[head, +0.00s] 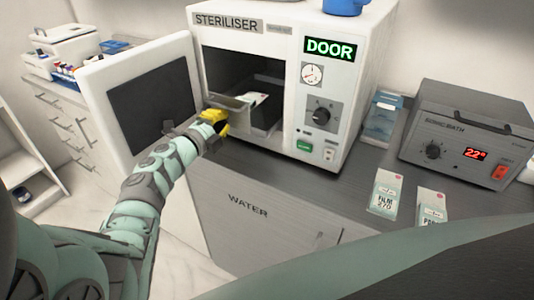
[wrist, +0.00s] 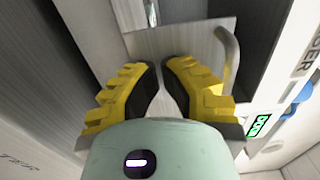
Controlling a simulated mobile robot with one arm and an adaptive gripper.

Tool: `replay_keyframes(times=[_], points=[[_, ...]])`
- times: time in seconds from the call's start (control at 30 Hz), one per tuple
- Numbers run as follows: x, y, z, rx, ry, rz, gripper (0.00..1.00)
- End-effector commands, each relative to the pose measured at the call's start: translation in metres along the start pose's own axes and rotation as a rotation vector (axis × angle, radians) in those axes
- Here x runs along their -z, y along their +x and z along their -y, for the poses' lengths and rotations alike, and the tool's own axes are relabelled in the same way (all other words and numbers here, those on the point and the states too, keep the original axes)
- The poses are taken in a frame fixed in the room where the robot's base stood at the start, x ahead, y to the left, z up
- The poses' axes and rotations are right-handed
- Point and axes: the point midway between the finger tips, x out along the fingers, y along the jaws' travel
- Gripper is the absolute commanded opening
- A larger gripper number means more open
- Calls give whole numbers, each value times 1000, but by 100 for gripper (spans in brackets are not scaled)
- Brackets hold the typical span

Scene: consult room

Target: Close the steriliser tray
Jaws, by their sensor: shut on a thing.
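The steriliser (head: 292,40) stands on the counter with its door (head: 97,75) swung open to the left. Its tray (head: 228,103) is at the mouth of the dark chamber, with a pale packet (head: 259,99) lying behind its front. My yellow-fingered gripper (head: 218,117) is at the tray's front, shut on the tray. In the wrist view my gripper's fingers (wrist: 162,72) are close together at the tray's metal front (wrist: 180,38), and a curved handle bar (wrist: 230,55) shows to their right. The exact contact is hidden by the fingers.
The open door stands close beside my forearm. The steriliser display (head: 330,48) reads DOOR. To the right are a blue container (head: 383,117), two film packets (head: 386,192) and the sonic bath (head: 462,135). A white cabinet (head: 60,120) with supplies stands at the far left.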

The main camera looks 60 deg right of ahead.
Motion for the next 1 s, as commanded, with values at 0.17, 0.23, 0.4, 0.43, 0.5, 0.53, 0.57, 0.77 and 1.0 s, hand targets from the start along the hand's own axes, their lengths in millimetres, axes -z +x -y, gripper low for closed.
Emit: replay_keyframes(times=[0.17, 0.23, 0.4, 0.43, 0.5, 0.53, 0.57, 0.77, 1.0], points=[[3, 34, -2, 3, -1, -6, 0], [2, 43, -1, 3, 1, -5, 0], [2, 59, 0, 2, 1, -5, 0], [2, 60, 0, 2, 1, -5, 0], [3, 63, -1, 1, 0, -5, 0], [3, 64, -1, 0, -1, -5, 0], [3, 65, -1, -1, -1, -5, 0], [3, 67, -1, -2, -1, -5, 0], [2, 66, 0, -1, 0, -4, 0]])
